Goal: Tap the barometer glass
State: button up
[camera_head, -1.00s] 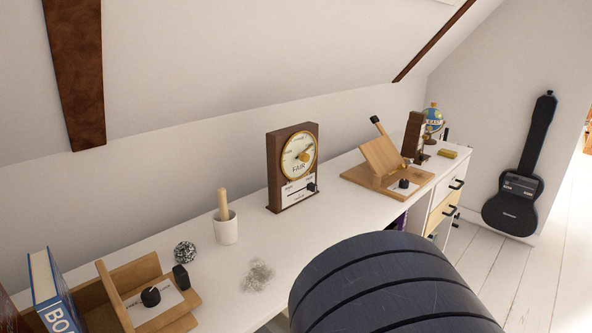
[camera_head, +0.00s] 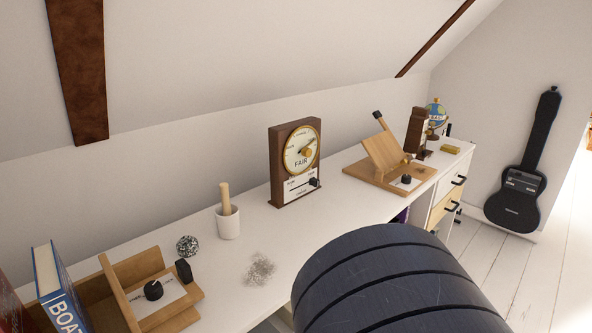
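The barometer (camera_head: 283,165) stands upright near the back of the white desk, a dark wooden block with a round gold-rimmed dial. Its glass (camera_head: 299,148) covers a cream face marked FAIR, with a gold pointer and knob. Below the dial is a white plate with a small black knob (camera_head: 314,182). My gripper is not in view, and nothing touches the barometer.
A mortar with a pestle (camera_head: 228,220) and a patch of grey fluff (camera_head: 259,269) are left of the barometer. A wooden stand (camera_head: 390,167) is to its right. A wooden tray with a knob (camera_head: 153,289) and books (camera_head: 60,294) fill the near left.

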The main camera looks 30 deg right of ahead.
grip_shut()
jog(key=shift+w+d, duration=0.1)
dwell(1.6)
